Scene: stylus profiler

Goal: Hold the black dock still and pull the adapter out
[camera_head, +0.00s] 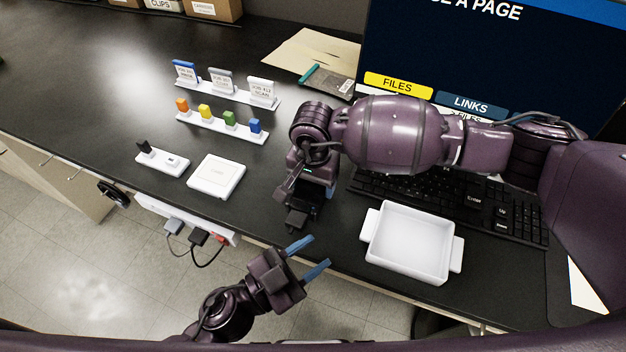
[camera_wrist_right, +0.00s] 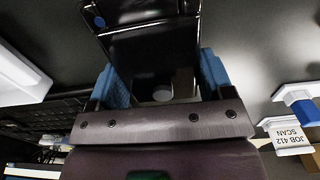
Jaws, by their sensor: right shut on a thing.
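The black dock (camera_head: 305,204) stands near the table's front edge, below my right gripper (camera_head: 316,188), which covers its far part. In the right wrist view the dock (camera_wrist_right: 155,50) shows as a glossy black block between the blue fingers of my right gripper (camera_wrist_right: 165,78), which is shut on it. A small dark block at the dock's near end, apparently the adapter (camera_head: 296,219), points toward the front edge. My left gripper (camera_head: 308,257) is open and empty, just in front of the table edge, its blue fingers toward the dock and apart from the adapter.
A white tray (camera_head: 371,224) stands to the right, with a keyboard (camera_head: 480,200) behind it. At the left are a flat white box (camera_head: 216,176), a white holder with a black stick (camera_head: 162,162), and racks of coloured pieces (camera_head: 220,126). A power strip (camera_head: 185,218) hangs on the table's front.

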